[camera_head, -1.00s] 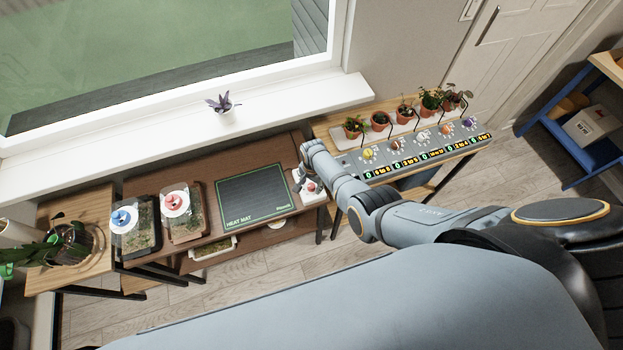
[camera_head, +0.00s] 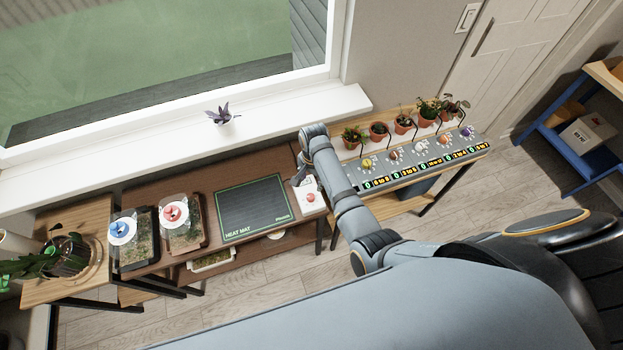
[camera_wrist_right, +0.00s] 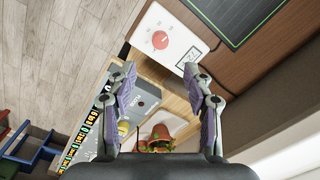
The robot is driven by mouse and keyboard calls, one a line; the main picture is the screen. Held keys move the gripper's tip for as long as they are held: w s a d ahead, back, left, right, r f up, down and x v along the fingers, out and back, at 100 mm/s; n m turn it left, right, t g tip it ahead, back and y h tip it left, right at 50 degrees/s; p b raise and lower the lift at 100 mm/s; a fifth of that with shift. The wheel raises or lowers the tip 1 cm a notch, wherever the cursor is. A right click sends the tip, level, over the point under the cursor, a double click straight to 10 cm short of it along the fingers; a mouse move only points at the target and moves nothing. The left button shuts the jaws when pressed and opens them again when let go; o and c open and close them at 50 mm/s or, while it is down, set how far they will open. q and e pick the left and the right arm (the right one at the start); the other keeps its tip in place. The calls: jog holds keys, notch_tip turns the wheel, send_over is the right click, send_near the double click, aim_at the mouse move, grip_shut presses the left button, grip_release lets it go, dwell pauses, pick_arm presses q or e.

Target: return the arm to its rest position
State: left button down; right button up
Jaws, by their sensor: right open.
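My right arm (camera_head: 350,208) reaches from the lower right up to the window side of the bench. Its gripper (camera_head: 302,168) is mostly hidden by the wrist in the head view, close to a white control box with a red knob (camera_head: 310,198). In the right wrist view the gripper (camera_wrist_right: 160,82) is open, its two fingers well apart with nothing between them. The control box (camera_wrist_right: 170,40) lies beyond the fingertips there, apart from them. My left gripper is not in view.
A black heat mat (camera_head: 252,206) lies on the brown bench beside the control box. Two lidded trays stand to its left. A grey control panel (camera_head: 420,160) and several potted plants (camera_head: 404,124) stand close on the right. A purple plant (camera_head: 222,116) sits on the sill.

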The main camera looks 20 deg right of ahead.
jog(key=s+d+r+n+t, duration=0.1)
jog(key=s+d+r+n, duration=0.25)
jog(key=s, duration=0.25)
jog(key=s+d+r+n+t+h, duration=0.1)
jog(key=s+d+r+n, duration=0.3)
jog(key=s, duration=0.3)
jog(key=s+d+r+n+t, duration=0.1)
jog(key=s+d+r+n, duration=0.1)
jog(key=s+r+n, duration=0.3)
jog(key=s+d+f+m+g+b, duration=0.1)
jog(key=s+f+b, duration=0.15)
jog(key=f, duration=1.35)
jog(key=s+d+f+b, duration=0.1)
jog(key=f+b, duration=0.3)
jog(key=f, duration=1.2)
jog(key=s+d+f+g+b, duration=0.1)
jog(key=s+f+b, duration=0.2)
jog(key=s+f, duration=1.5)
notch_tip(320, 180, down, 3)
jog(key=shift+s+d+r+b, duration=0.15)
jog(key=shift+s+d+b, duration=0.1)
jog(key=shift+d+b, duration=0.1)
